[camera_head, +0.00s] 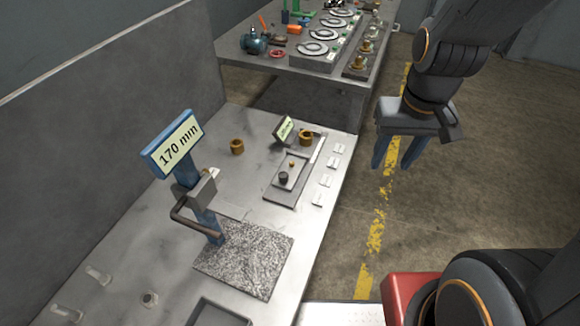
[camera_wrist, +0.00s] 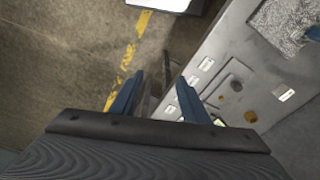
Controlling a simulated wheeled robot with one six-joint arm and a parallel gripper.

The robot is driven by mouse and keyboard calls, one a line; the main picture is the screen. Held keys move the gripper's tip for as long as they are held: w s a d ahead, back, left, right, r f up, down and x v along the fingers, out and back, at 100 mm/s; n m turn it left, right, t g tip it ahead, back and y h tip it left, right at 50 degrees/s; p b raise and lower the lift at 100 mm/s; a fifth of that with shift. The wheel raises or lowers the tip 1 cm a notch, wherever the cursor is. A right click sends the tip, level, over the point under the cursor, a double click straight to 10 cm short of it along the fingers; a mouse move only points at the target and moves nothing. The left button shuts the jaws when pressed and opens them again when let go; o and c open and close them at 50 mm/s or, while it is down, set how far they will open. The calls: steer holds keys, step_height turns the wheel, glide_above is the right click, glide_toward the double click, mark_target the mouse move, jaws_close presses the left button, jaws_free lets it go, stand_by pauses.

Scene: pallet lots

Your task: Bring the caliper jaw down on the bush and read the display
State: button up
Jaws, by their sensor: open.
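The height caliper (camera_head: 203,190) stands on the near bench with a blue column, and its display (camera_head: 178,144) reads 170 mm. Its dark jaw arm (camera_head: 193,226) sticks out to the left and front, above a speckled granite plate (camera_head: 244,262). One brass bush (camera_head: 237,146) stands on the bench behind the caliper. Another brass bush (camera_head: 306,138) is farther right, beside a small tilted display. My gripper (camera_head: 398,163) is open and empty, over the floor to the right of the bench. In the wrist view its blue fingers (camera_wrist: 158,98) are apart with nothing between them.
A grey tray (camera_head: 294,168) with small parts lies at the bench's right, with several white labels (camera_head: 327,180) along the edge. A second bench (camera_head: 290,67) behind holds round dials and tools. Open floor with a yellow line (camera_head: 377,225) lies right of the bench.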

steer(key=shift+c, duration=0.3)
steer(key=c, duration=0.3)
steer(key=shift+w+a+n, duration=0.15)
steer(key=shift+a+n, duration=0.2)
steer(key=shift+n, duration=0.05)
steer(key=c, duration=0.4)
steer(key=a+n, duration=0.2)
steer(key=w+a+n, duration=0.1)
steer(key=a+n, duration=0.1)
steer(key=a+n+b, duration=0.1)
steer(key=a+n, duration=0.1)
steer(key=n, duration=0.1)
steer(key=shift+w+f, duration=0.3)
steer(key=shift+f, duration=0.1)
jaws_close()
steer(key=n+t+h+b, duration=0.1)
steer(key=n+b, duration=0.1)
steer(key=n, duration=2)
glide_above(276, 194)
steer(key=x, duration=0.3)
steer(key=s+x, duration=0.1)
steer(key=x, duration=0.3)
steer(key=s+a+x, duration=0.1)
steer(key=x, duration=0.2)
steer(key=shift+f, duration=0.6)
